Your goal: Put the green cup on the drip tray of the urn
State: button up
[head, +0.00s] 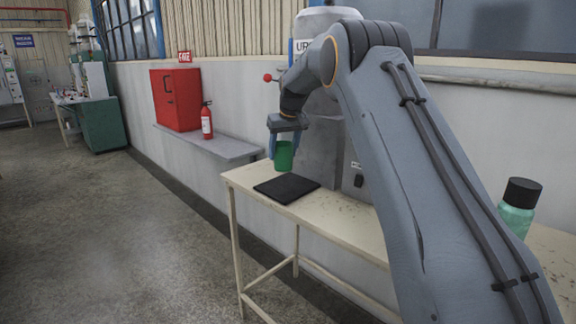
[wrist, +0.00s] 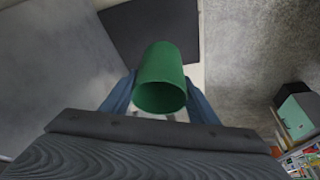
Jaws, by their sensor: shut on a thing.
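The green cup (head: 284,156) is held by my gripper (head: 275,146), whose fingers are shut on it. In the wrist view the cup (wrist: 161,80) sits between the two blue fingers (wrist: 160,98), its open mouth facing the camera. The cup looks upright in the head view and is above the level of the drip tray. The black drip tray (head: 287,188) lies flat on the table in front of the urn (head: 322,140); it also shows beyond the cup in the wrist view (wrist: 125,30). My arm hides much of the urn.
The cream table (head: 335,221) has a bare strip around the tray. A green bottle with a black cap (head: 519,205) stands at the right. A grey wall shelf (head: 225,146) at the left bears a red cabinet (head: 178,98) and a fire extinguisher (head: 207,122).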

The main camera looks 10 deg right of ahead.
aim_at(287, 167)
jog(key=shift+w+d, duration=0.45)
jog(key=shift+d, duration=0.2)
jog(key=shift+d+f+p, duration=0.1)
jog(key=shift+f+p, duration=0.2)
jog(key=shift+f, duration=0.05)
notch_tip(287, 167, down, 6)
jog(key=shift+r+p, duration=0.2)
jog(key=shift+p, duration=0.85)
jog(key=shift+w+d+f+p, duration=0.15)
jog(key=shift+w+f+p, duration=0.05)
jog(key=shift+f+p, duration=0.15)
jog(key=shift+f, duration=0.1)
jog(key=o, duration=1)
jog(key=shift+o, duration=0.2)
